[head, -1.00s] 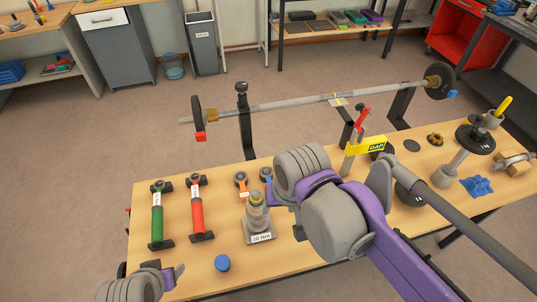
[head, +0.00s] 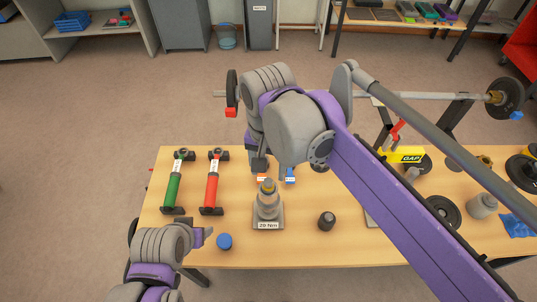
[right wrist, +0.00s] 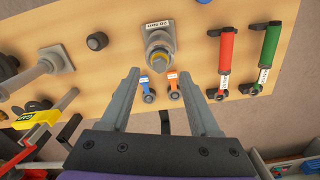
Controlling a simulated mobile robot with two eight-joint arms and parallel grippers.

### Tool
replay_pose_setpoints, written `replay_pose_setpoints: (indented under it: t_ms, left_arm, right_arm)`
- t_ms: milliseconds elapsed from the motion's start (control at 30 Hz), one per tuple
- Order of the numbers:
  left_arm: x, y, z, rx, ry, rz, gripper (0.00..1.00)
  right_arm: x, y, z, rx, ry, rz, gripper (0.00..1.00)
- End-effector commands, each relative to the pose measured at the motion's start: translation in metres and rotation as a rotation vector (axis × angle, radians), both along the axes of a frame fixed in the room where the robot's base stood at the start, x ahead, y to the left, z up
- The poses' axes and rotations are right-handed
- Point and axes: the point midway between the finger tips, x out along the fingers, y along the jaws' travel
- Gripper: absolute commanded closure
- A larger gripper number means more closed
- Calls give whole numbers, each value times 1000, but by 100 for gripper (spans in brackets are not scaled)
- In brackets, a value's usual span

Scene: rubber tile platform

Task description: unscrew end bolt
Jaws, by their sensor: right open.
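The barbell (head: 420,95) lies across its stand behind the table. Its left end passes through a dark plate (head: 231,88) with a red clip (head: 230,112) below. An orange wrench (head: 262,178) and a blue wrench (head: 291,175) lie near the table's far edge, partly hidden by my arm in the head view. In the right wrist view, the blue wrench (right wrist: 146,86) and orange wrench (right wrist: 173,86) show between the fingers of my right gripper (right wrist: 163,90), which is open, empty and apart from them. My left gripper (head: 203,237) is low at the left; its opening is unclear.
A labelled grey stepped post (head: 268,203) stands in front of the wrenches. Green (head: 173,190) and red (head: 211,188) handled tools lie left. A blue cap (head: 224,241), a dark nut-like piece (head: 327,221) and a yellow-jawed tool (head: 402,155) also lie on the table.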

Motion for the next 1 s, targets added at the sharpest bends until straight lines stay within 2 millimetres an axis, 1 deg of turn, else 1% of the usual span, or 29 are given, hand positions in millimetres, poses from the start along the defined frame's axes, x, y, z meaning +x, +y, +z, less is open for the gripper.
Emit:
replay_pose_setpoints:
  t_ms: [33, 100, 233, 400, 633, 667, 700, 767, 900, 1000]
  left_arm:
    - [0, 0, -1, 0, 1, 0, 38]
    - [-1, 0, -2, 0, 1, 0, 38]
    - [-1, 0, -3, 0, 2, 0, 38]
    - [-1, 0, -3, 0, 2, 0, 38]
    - [-1, 0, -3, 0, 2, 0, 38]
    - [-1, 0, -3, 0, 2, 0, 38]
    - [-1, 0, -3, 0, 2, 0, 38]
    - [-1, 0, -3, 0, 2, 0, 38]
    - [-1, 0, -3, 0, 2, 0, 38]
    - [-1, 0, -3, 0, 2, 0, 38]
  right_arm:
    - [0, 0, -10, 0, 0, 0, 38]
    - [0, 0, -20, 0, 0, -1, 38]
    - [0, 0, -33, 0, 0, -1, 38]
    - [0, 0, -40, 0, 0, 0, 38]
    - [0, 0, -40, 0, -1, 0, 38]
    - [0, 0, -40, 0, -1, 0, 41]
    - [0, 0, -40, 0, -1, 0, 48]
    - [0, 0, -40, 0, -1, 0, 59]
    - [0, 0, -40, 0, -1, 0, 84]
    - [0, 0, -40, 0, -1, 0, 100]
